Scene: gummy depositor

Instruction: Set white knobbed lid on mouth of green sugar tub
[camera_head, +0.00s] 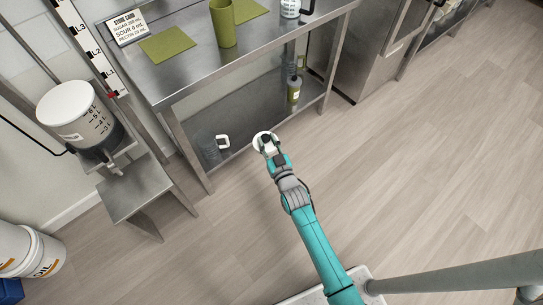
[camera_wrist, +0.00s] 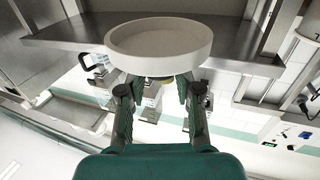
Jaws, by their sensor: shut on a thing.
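The white knobbed lid (camera_head: 258,138) is in my gripper (camera_head: 268,148), in front of the lower shelf of the steel table. In the wrist view the lid (camera_wrist: 160,48) is a wide round disc with a raised rim, just beyond the fingertips of my gripper (camera_wrist: 158,88). The fingers close in under its middle, where a small yellowish part shows; the knob itself is mostly hidden. An olive-green tub (camera_head: 223,28), which looks like the sugar tub, stands upright on the table top, beyond and above my gripper.
The steel table (camera_head: 190,75) has two olive mats (camera_head: 167,44) (camera_head: 250,9), a store card (camera_head: 127,27) and a white jug (camera_head: 290,8) on top. Its lower shelf holds a green bottle (camera_head: 294,90) and a white-handled item (camera_head: 222,142). The floor at right is clear.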

